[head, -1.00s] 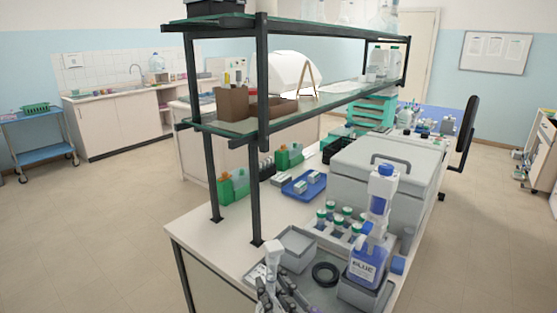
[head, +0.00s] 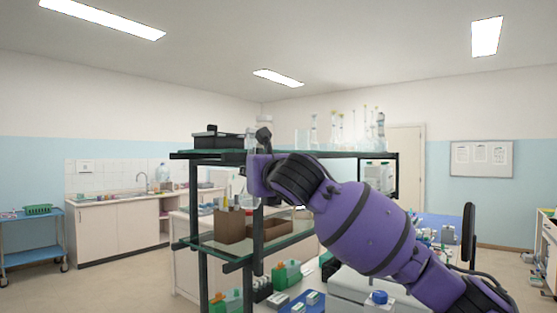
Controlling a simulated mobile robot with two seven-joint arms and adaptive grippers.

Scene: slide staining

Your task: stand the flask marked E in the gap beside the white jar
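My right arm comes in from the lower right and reaches up to the near end of the upper shelf (head: 330,153). My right gripper (head: 263,140) is at that shelf's near corner, mostly hidden by its own wrist, and I cannot tell whether its fingers are open or shut. A clear glass vessel (head: 250,142) shows just left of it, partly covered; I cannot tell whether they touch. No letter E is readable on any glassware. I cannot make out the white jar or the gap beside it. My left gripper is out of view.
A black box (head: 218,140) sits at the left of the upper shelf. A beaker (head: 303,139) and several tall glass vessels (head: 340,131) stand farther right. The lower shelf holds a brown cardboard box (head: 231,226). A dark post (head: 258,240) stands close by my arm.

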